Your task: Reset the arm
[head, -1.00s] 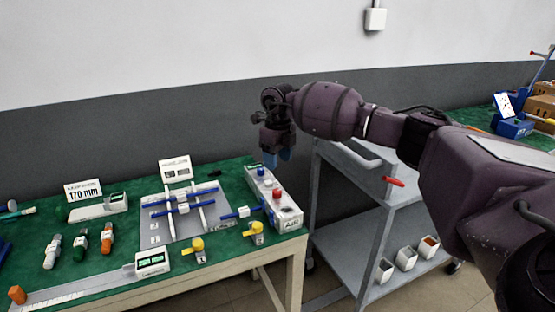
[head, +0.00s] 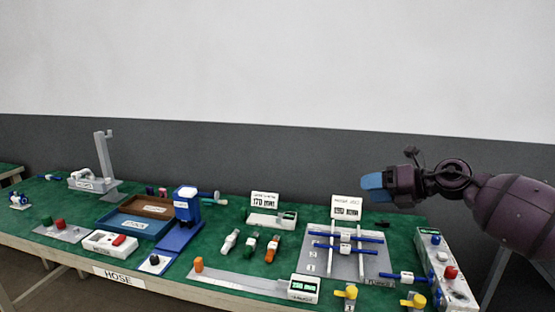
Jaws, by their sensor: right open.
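My right arm comes in from the right edge in the head view. My right gripper (head: 376,184) has blue fingertips that point left. It is held in the air above the far edge of the green-topped table (head: 215,238), in front of the grey wall band. Nothing shows between its fingers, and it looks clear of the objects below. My left gripper is not in view.
Below the gripper are a grey plate (head: 318,262) with blue rods and a white box (head: 424,247) with coloured buttons. A blue press (head: 187,207), a tray (head: 130,226) and a grey stand (head: 105,160) are farther left.

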